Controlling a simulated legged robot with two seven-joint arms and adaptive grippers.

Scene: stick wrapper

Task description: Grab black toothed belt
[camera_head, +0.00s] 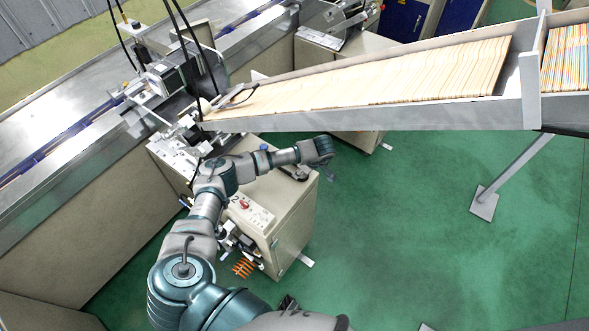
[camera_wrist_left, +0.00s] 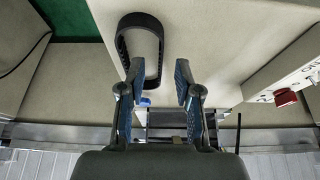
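The black toothed belt (camera_wrist_left: 157,35) is a closed oblong loop on the pale cabinet top in the left wrist view. In the head view a dark shape that looks like it (camera_head: 297,173) lies near the cabinet's right edge, partly hidden by my left forearm. My left gripper (camera_wrist_left: 160,72) is open, with blue-padded fingers apart and nothing held. Its left finger overlaps the near left part of the loop in the picture; the loop's right side shows between the fingers. I see no contact. My right gripper is not clearly in view.
The cabinet (camera_head: 296,222) has a panel with a red switch (camera_head: 243,203). A long tray of wooden sticks (camera_head: 400,124) slopes above and beyond my left arm. The metal conveyor (camera_head: 70,155) runs along the left. Green floor (camera_head: 400,240) is open at right.

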